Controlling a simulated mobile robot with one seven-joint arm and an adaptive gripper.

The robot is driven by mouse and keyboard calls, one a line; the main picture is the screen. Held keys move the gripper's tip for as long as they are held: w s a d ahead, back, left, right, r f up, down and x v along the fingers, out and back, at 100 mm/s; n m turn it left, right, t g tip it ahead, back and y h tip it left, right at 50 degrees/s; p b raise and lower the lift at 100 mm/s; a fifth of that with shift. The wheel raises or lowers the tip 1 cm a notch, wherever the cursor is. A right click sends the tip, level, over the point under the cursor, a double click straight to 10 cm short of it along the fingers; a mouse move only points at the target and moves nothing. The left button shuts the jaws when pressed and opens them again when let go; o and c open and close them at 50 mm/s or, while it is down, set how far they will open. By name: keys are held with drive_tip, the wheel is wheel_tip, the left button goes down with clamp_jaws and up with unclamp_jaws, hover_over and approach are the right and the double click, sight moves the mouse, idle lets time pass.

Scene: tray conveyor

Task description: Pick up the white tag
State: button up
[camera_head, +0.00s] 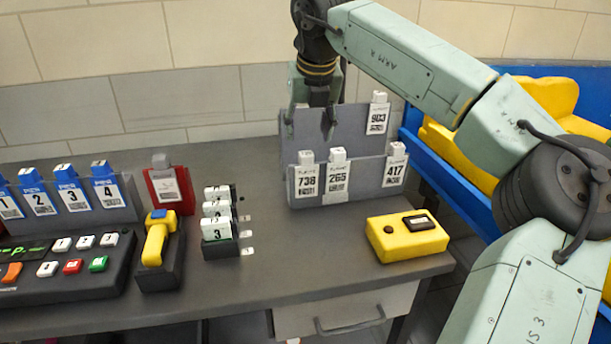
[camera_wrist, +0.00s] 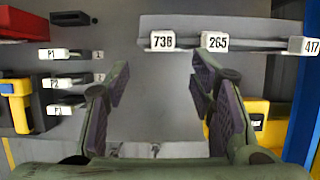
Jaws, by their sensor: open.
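White tags stand in a grey two-tier rack (camera_head: 345,125). Tag 903 (camera_head: 377,115) is in the back tier at right. Tags 738 (camera_head: 306,175), 265 (camera_head: 338,175) and 417 (camera_head: 394,168) are in the front tier. In the wrist view, 738 (camera_wrist: 162,41), 265 (camera_wrist: 214,41) and 417 (camera_wrist: 308,46) show near the top; I cannot make out 903 there. My gripper (camera_head: 310,125) points down by the rack's upper left, left of 903. Its fingers (camera_wrist: 158,85) are apart with nothing between them.
Blue cards (camera_head: 70,190) stand far left. The tabletop front middle is clear.

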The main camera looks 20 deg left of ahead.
sight(307, 154)
drive_tip(key=p+x, duration=0.1)
drive_tip(key=x, duration=0.3)
drive_tip(key=p+x, duration=0.1)
drive_tip(key=x, duration=0.3)
drive_tip(key=shift+w+f, duration=0.1)
drive_tip(key=shift+w, duration=0.2)
drive_tip(key=shift+c, duration=0.4)
clamp_jaws()
